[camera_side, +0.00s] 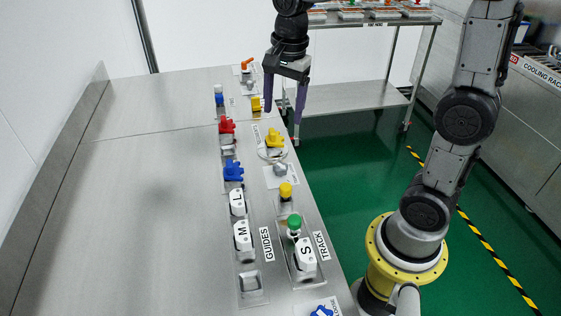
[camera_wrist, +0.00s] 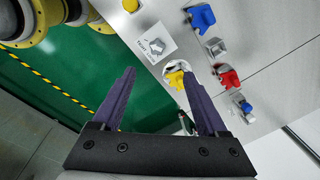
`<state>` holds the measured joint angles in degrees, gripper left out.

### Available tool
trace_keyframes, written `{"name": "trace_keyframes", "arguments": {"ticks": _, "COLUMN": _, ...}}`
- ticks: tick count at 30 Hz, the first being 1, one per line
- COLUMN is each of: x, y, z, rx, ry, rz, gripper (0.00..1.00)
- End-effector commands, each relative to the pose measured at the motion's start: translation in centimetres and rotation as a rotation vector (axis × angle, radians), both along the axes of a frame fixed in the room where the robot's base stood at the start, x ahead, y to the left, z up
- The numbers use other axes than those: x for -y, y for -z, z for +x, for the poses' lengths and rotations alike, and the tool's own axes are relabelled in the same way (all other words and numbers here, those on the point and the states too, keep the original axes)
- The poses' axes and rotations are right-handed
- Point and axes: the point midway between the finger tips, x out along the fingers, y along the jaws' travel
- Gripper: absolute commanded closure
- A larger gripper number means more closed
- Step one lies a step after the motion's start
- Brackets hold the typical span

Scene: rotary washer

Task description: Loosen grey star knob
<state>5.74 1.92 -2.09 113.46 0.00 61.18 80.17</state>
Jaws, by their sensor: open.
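The grey star knob (camera_side: 280,170) sits on a white labelled plate on the steel bench, nearer the camera than a yellow knob in the side view. In the wrist view the grey star knob (camera_wrist: 157,46) shows beyond the fingertips, on its white plate. My gripper (camera_side: 283,124) is open and empty, with its purple fingers hanging down above the far part of the bench's right edge, apart from the knob. In the wrist view my gripper (camera_wrist: 158,73) has its two fingers wide apart, with nothing between them.
The yellow knob (camera_side: 275,139) on a round disc stands near the fingers. A red knob (camera_side: 226,125) and a blue knob (camera_side: 232,171) line the left row. White blocks marked L, M and S stand nearer the camera. The bench's left side (camera_side: 150,210) is clear.

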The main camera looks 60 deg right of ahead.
Motion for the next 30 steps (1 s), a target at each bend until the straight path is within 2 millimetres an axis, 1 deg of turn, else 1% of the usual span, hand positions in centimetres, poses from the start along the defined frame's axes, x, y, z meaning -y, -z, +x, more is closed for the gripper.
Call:
{"name": "trace_keyframes", "arguments": {"ticks": 1, "x": 0.3, "y": 1.0, "z": 0.7, "rx": -0.029, "ry": 0.006, "rz": 0.002, "gripper": 0.24}}
{"name": "trace_keyframes", "arguments": {"ticks": 4, "x": 0.7, "y": 2.4, "z": 1.3, "rx": -0.066, "ry": 0.013, "rz": 0.008, "gripper": 0.24}}
{"name": "trace_keyframes", "arguments": {"ticks": 11, "x": 1.0, "y": 4.4, "z": 1.3, "rx": -0.101, "ry": 0.021, "rz": 0.011, "gripper": 0.24}}
{"name": "trace_keyframes", "arguments": {"ticks": 14, "x": 1.0, "y": 5.7, "z": 1.3, "rx": -0.102, "ry": 0.02, "rz": 0.011, "gripper": 0.24}}
{"name": "trace_keyframes", "arguments": {"ticks": 24, "x": 1.0, "y": 12.3, "z": 1.2, "rx": -0.103, "ry": 0.019, "rz": 0.011, "gripper": 0.24}}
{"name": "trace_keyframes", "arguments": {"ticks": 30, "x": 1.0, "y": 15.5, "z": 1.2, "rx": -0.101, "ry": 0.019, "rz": 0.012, "gripper": 0.24}}
